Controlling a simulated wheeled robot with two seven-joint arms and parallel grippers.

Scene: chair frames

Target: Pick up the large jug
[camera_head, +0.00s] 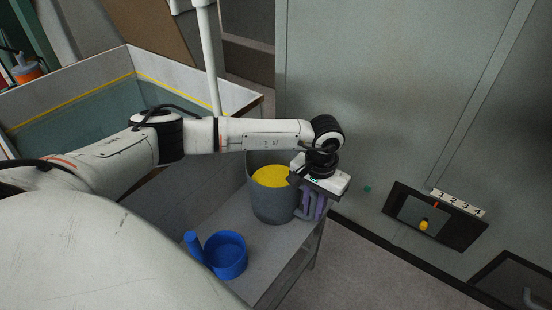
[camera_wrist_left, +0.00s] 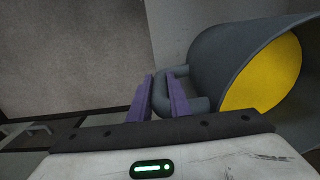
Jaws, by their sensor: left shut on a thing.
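The large jug (camera_head: 273,203) is a dark grey vessel with yellow contents, on the grey table in the head view. Its handle points right, towards my left gripper (camera_head: 314,205). In the left wrist view the jug (camera_wrist_left: 225,62) fills the right side, and its handle (camera_wrist_left: 172,88) lies between the purple fingers of my left gripper (camera_wrist_left: 162,97). The left gripper is shut on the handle. My left forearm crosses above the jug and hides part of its far rim. I cannot tell whether the jug's base touches the table. My right gripper is not in view.
A small blue jug (camera_head: 226,255) stands on the grey table (camera_head: 267,262), nearer me and left of the large jug. A large open bin (camera_head: 80,105) is at the left. A grey wall (camera_head: 375,100) with a numbered panel (camera_head: 435,215) stands at the right. Floor is clear beside the table.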

